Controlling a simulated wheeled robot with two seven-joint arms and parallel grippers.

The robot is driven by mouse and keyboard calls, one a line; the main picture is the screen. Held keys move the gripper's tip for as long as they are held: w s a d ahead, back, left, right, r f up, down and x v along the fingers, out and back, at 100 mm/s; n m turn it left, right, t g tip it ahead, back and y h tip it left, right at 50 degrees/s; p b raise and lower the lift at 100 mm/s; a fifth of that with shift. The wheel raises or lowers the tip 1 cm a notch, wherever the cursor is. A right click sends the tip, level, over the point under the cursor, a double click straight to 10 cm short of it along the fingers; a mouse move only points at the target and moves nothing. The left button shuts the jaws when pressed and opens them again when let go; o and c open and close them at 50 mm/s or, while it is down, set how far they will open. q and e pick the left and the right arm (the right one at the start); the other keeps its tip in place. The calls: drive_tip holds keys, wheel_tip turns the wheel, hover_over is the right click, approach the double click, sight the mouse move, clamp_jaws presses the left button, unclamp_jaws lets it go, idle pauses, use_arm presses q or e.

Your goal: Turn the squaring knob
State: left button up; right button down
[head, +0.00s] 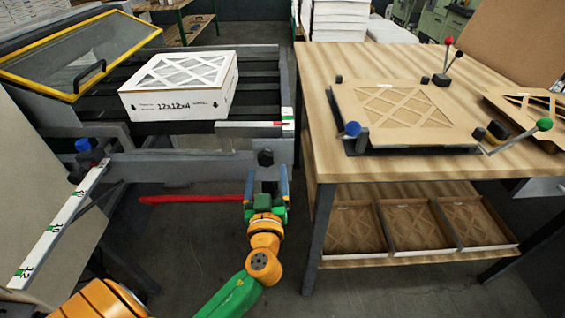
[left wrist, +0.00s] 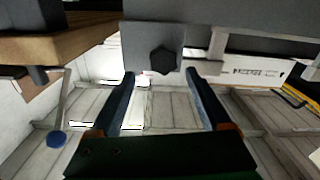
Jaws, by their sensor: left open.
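A black lobed knob (head: 265,158), which I take for the squaring knob, is on the front face of the grey machine (head: 200,170), near its right end. In the left wrist view the knob (left wrist: 164,60) sits on a grey plate, in line with the gap between the fingers. My left gripper (head: 268,178) is open and points at the knob from the front. Its fingertips (left wrist: 160,75) are close to the knob, one to each side; I cannot tell whether they touch it. My right gripper is out of view.
A white filter box (head: 180,84) marked 12x12x4 rests on the machine's dark bed. A red lever (head: 190,199) lies left of my gripper. A wooden table (head: 318,120) with a filter fixture stands close on the right. A scale bar (head: 60,228) is at left.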

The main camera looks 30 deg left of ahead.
sight(266, 161)
use_arm(q)
drive_tip(key=x, duration=0.3)
drive_tip(key=a+p+x, duration=0.1)
drive_tip(key=x, duration=0.1)
drive_tip(key=shift+s+f, duration=0.15)
drive_tip(key=shift+w+d, duration=0.1)
drive_tip(key=shift+w, duration=0.15)
drive_tip(key=shift+d, duration=0.25)
drive_tip(key=shift+s+a, duration=0.15)
drive_tip(key=c, duration=0.6)
clamp_jaws()
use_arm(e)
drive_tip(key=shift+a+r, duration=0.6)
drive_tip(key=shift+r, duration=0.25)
